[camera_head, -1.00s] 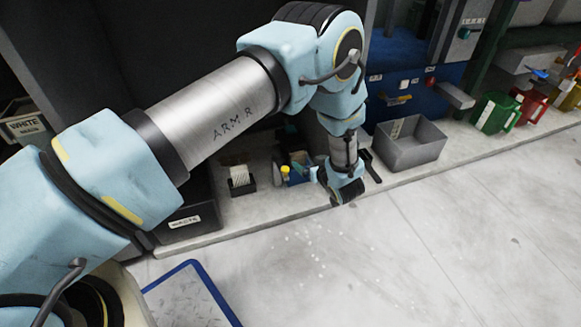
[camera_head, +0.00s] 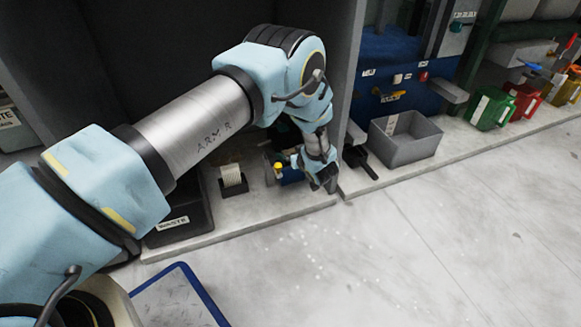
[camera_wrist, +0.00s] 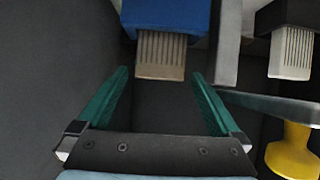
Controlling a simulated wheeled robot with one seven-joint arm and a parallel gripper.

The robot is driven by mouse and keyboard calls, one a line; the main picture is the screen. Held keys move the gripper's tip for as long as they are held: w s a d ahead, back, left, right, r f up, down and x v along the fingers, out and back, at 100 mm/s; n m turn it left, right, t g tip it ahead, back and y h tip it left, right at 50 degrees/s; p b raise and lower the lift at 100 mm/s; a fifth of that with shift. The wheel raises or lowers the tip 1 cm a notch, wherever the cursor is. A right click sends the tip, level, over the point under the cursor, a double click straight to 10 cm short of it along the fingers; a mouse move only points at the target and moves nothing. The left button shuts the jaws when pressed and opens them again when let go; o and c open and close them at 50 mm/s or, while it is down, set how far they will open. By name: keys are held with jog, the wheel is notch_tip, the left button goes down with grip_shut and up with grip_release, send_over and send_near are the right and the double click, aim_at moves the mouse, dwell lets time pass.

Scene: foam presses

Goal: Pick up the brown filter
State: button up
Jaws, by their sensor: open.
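The brown filter (camera_wrist: 160,55) shows in the wrist view as a tan pleated block below a blue part (camera_wrist: 166,17). My gripper (camera_wrist: 159,75) is open, with its two teal fingers either side of the filter's lower end. The fingers appear apart from the filter, and nothing is held. In the head view my gripper (camera_head: 324,178) is low at the front of the shelf, beside a blue holder (camera_head: 290,175). I cannot make out the brown filter there; my gripper and wrist cover part of that spot.
A white pleated filter (camera_wrist: 291,52) stands to the right, and a yellow-topped item (camera_wrist: 293,155) is close to the right finger. A grey bin (camera_head: 408,146) and a dark bin (camera_head: 180,215) flank the area.

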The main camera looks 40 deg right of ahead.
grip_shut()
dwell(0.8)
